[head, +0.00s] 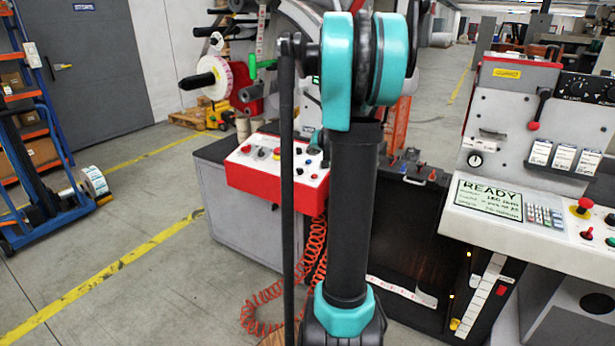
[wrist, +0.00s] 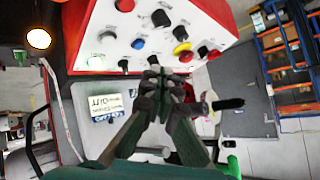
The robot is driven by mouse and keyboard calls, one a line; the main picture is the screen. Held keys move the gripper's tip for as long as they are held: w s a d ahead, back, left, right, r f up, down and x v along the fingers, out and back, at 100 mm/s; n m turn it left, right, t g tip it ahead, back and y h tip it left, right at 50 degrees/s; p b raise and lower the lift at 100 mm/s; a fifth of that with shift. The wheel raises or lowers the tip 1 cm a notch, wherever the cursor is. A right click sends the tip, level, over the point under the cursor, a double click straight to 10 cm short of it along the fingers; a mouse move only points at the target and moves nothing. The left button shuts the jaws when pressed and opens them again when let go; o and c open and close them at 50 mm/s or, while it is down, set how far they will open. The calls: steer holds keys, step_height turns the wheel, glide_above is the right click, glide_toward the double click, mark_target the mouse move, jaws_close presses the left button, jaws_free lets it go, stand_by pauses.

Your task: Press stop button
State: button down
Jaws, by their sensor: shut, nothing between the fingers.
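A control panel with a red front (head: 270,185) stands left of my arm in the head view. Its sloped white top also fills the upper part of the wrist view (wrist: 105,15). I cannot read which is marked stop. My gripper (wrist: 154,66) is shut and empty, its tips appearing just below the panel's buttons in the wrist view. I cannot tell whether they touch. My arm hides part of the panel in the head view.
Another machine on the right has a READY screen (head: 489,199) and a red button on a yellow base (head: 581,207). A coiled orange hose (head: 262,308) hangs below the red panel. A blue cart (head: 38,175) stands far left. The floor between is clear.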

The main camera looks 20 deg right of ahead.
stand_by(0.3)
steer(key=shift+w+d+f, duration=0.25)
steer(key=shift+d+f, duration=0.05)
steer(key=shift+f, duration=1.1)
steer(key=shift+w+d+f, duration=0.2)
steer(key=shift+d+f, duration=0.15)
steer(key=shift+f, duration=1.1)
steer(key=shift+w+d+f, duration=0.25)
steer(key=shift+d+f, duration=0.05)
steer(key=shift+f, duration=1.5)
steer(key=shift+w+d+f, duration=0.1)
steer(key=shift+d+f, duration=0.05)
steer(key=shift+f, duration=0.25)
steer(key=shift+r, duration=0.15)
steer(key=shift+a+r, duration=0.2)
steer(key=shift+r, duration=0.5)
steer(key=shift+s+a+r, duration=0.15)
steer(key=shift+s+r, duration=0.05)
steer(key=shift+r, duration=0.6)
steer(key=shift+s+a+r, duration=0.15)
steer(key=shift+a+r, duration=0.05)
steer(key=shift+r, duration=0.6)
steer(key=shift+s+a+r, duration=0.15)
steer(key=shift+s+r, duration=0.05)
steer(key=shift+r, duration=0.6)
